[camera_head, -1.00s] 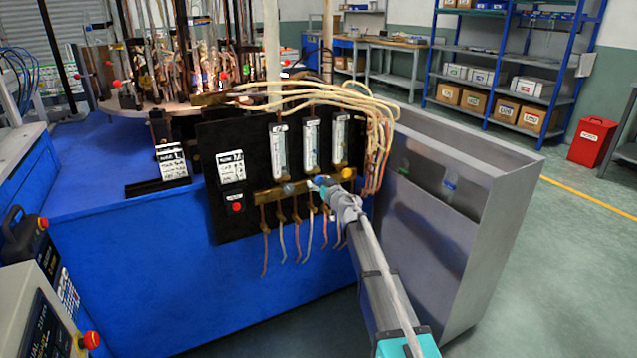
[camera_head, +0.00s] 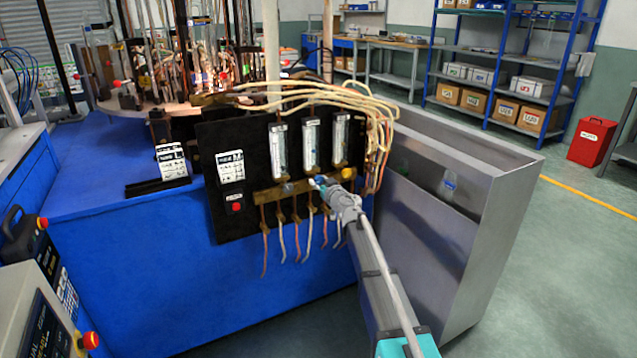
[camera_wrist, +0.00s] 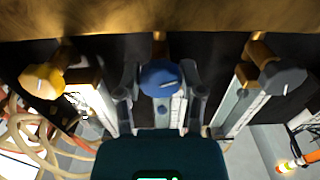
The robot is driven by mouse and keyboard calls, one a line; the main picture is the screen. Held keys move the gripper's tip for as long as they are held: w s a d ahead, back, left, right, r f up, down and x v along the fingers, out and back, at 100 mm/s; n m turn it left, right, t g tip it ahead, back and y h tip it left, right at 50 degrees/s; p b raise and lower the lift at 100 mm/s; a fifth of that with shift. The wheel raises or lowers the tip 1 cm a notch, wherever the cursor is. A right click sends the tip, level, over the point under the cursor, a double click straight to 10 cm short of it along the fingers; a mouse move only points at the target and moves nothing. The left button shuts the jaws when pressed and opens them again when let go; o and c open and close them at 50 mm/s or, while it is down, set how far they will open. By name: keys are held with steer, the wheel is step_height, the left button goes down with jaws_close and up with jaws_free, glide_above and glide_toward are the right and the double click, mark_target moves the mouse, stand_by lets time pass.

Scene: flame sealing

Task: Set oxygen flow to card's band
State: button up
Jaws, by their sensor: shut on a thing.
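A black panel (camera_head: 255,158) carries three clear flow tubes in a row. Under them are a grey knob (camera_head: 288,187), a blue knob (camera_wrist: 160,78) and a yellow knob (camera_head: 348,173). My gripper (camera_head: 322,184) is at the middle knob. In the wrist view its fingers (camera_wrist: 162,92) are shut on the blue knob, with the yellow and grey knobs on either side. A white printed card (camera_head: 230,166) is on the panel's left, and another (camera_head: 172,161) stands left of the panel. Their print and the float heights are too small to read.
A red button (camera_head: 236,207) sits below the panel's card. Pale hoses (camera_head: 330,92) arch over the tubes, and thin hoses hang beneath the brass bar. A grey metal cabinet (camera_head: 485,215) stands close on the right of my arm. The blue bench (camera_head: 120,215) lies to the left.

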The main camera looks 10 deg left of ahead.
steer(key=shift+n, duration=2.1)
steer(key=shift+a, duration=0.1)
steer(key=o, duration=1.2)
steer(key=shift+c, duration=0.2)
steer(key=v, duration=1.2)
